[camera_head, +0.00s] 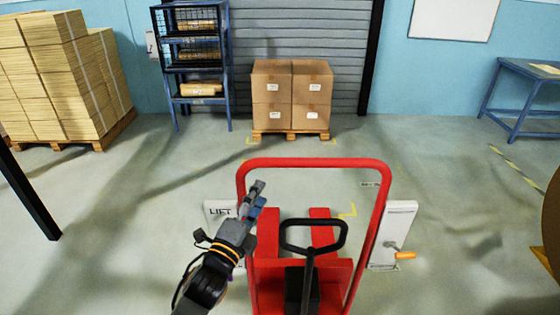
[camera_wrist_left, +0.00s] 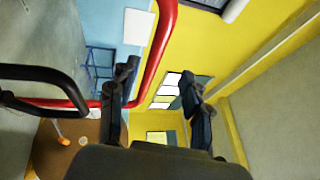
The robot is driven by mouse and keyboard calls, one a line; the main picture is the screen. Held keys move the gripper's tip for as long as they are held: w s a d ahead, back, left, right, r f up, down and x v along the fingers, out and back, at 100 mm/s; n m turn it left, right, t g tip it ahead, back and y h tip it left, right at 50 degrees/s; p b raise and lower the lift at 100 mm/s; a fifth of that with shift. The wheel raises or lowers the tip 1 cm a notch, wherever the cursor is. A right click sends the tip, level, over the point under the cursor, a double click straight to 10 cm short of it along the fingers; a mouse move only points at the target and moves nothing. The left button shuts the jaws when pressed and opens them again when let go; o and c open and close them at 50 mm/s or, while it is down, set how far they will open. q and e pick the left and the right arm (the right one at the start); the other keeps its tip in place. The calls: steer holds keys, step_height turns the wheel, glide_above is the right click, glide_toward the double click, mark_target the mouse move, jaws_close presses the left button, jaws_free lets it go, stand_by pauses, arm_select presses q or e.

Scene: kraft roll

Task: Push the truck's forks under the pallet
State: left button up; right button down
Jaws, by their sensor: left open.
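The red pallet truck (camera_head: 352,268) stands in front of me, its red forks (camera_head: 322,230) pointing away toward the pallet. The wooden pallet (camera_head: 290,134) carries stacked cardboard boxes (camera_head: 291,92) on the floor ahead. Clear floor shows between the fork tips and the pallet. My left gripper (camera_head: 258,196) is open at the left side of the truck's red push frame (camera_head: 315,163). In the left wrist view its open fingers (camera_wrist_left: 160,98) are spread, and the red frame bar (camera_wrist_left: 157,52) passes near the left finger. I cannot tell whether they touch. My right gripper is not in view.
A black loop handle (camera_head: 313,236) rises inside the frame. A white "LIFT" panel (camera_head: 219,211) and a panel with an orange-handled crank (camera_head: 394,235) flank it. A loaded pallet (camera_head: 70,75) stands left, a blue rack (camera_head: 197,65) behind, and a blue table (camera_head: 525,95) right.

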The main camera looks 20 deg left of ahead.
mark_target(276, 166)
arm_select(q)
steer(key=p+x, duration=0.2)
steer(key=x, duration=0.9)
steer(key=shift+w, duration=0.25)
steer(key=shift+w+d+r+p, duration=0.1)
steer(key=shift+w+p, duration=0.2)
steer(key=shift+w, duration=0.35)
jaws_close()
